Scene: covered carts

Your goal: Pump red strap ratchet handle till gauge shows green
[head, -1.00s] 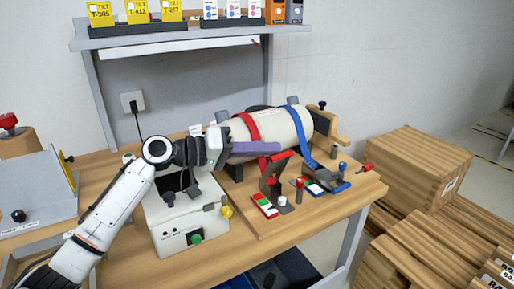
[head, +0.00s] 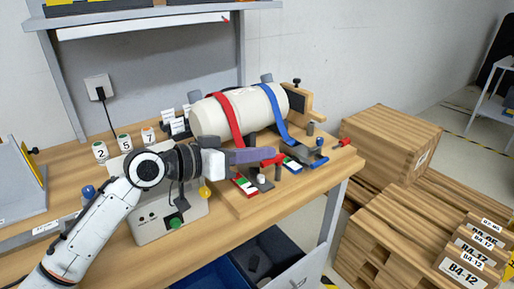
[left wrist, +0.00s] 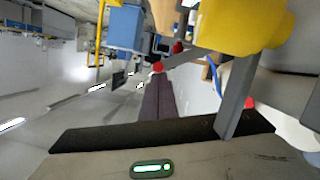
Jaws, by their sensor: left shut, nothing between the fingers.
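A pale cylinder (head: 205,119) lies on a wooden stand, bound by a red strap (head: 228,116) and a blue strap (head: 275,112). The red-ended ratchet handle (head: 271,161) is low beside the fingertips of my left gripper (head: 270,153). The gripper's purple fingers are shut and empty, overlapping the handle in the head view; I cannot tell whether they touch. The fingers (left wrist: 157,98) also show in the left wrist view. The red strap's gauge (head: 244,186) shows white, green and red; its reading is too small to tell. My right gripper is out of view.
A grey box with a green button (head: 176,222) stands under my left arm. The blue strap's ratchet (head: 308,158) is right of the red one. Wooden crates (head: 392,143) stand on the right and a blue bin (head: 222,272) is below. A shelf (head: 150,22) hangs above.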

